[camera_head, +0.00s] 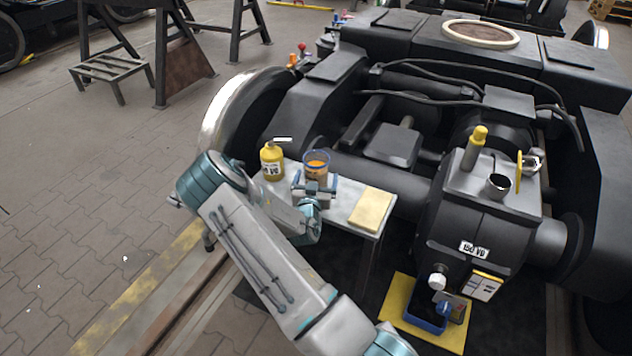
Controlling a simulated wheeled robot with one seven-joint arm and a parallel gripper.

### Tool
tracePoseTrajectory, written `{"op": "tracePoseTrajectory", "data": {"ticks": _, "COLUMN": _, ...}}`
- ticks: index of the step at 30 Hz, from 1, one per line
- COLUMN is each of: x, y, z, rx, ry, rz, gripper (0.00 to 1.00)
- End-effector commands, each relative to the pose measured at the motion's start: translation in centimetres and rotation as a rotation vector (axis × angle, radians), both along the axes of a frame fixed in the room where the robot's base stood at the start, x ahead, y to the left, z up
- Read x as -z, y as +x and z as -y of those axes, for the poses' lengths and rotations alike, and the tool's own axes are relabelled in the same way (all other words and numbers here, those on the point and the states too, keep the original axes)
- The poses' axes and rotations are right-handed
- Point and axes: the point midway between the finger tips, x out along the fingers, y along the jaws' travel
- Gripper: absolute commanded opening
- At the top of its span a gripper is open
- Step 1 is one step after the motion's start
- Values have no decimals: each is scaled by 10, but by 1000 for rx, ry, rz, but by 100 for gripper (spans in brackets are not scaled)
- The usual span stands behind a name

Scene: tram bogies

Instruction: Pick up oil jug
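Either could be the oil jug; I take the blue-rimmed one as the jug. My gripper (316,184) is at the table, right in front of the blue-rimmed jug, and covers its lower part. I cannot tell whether the fingers touch the jug or are open or shut.
A yellow cloth or pad (370,210) lies at the table's right end. The gearbox (480,220) carries a yellow-capped cylinder (475,148) and an open filler neck (497,185). A blue tray (427,318) sits on a yellow mat below. A wheel (235,112) stands behind the table.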

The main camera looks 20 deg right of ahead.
Motion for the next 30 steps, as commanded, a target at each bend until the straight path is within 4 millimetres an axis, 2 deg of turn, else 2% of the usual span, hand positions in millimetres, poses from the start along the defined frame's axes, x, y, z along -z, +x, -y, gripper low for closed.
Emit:
{"op": "tracePoseTrajectory", "data": {"ticks": 4, "x": 0, "y": 12, "z": 8, "rx": -2, "ry": 2, "rz": 1, "gripper": 94}}
{"op": "tracePoseTrajectory", "data": {"ticks": 11, "x": -1, "y": 14, "z": 8, "rx": -2, "ry": 1, "rz": 1, "gripper": 94}}
{"op": "tracePoseTrajectory", "data": {"ticks": 13, "x": -1, "y": 14, "z": 8, "rx": -2, "ry": 1, "rz": 1, "gripper": 80}}
{"op": "tracePoseTrajectory", "data": {"ticks": 17, "x": -1, "y": 14, "z": 8, "rx": -1, "ry": 1, "rz": 1, "gripper": 44}}
{"op": "tracePoseTrajectory", "data": {"ticks": 18, "x": -1, "y": 14, "z": 8, "rx": -1, "ry": 1, "rz": 1, "gripper": 42}}
{"op": "tracePoseTrajectory", "data": {"ticks": 30, "x": -3, "y": 14, "z": 8, "rx": -1, "ry": 1, "rz": 2, "gripper": 42}}
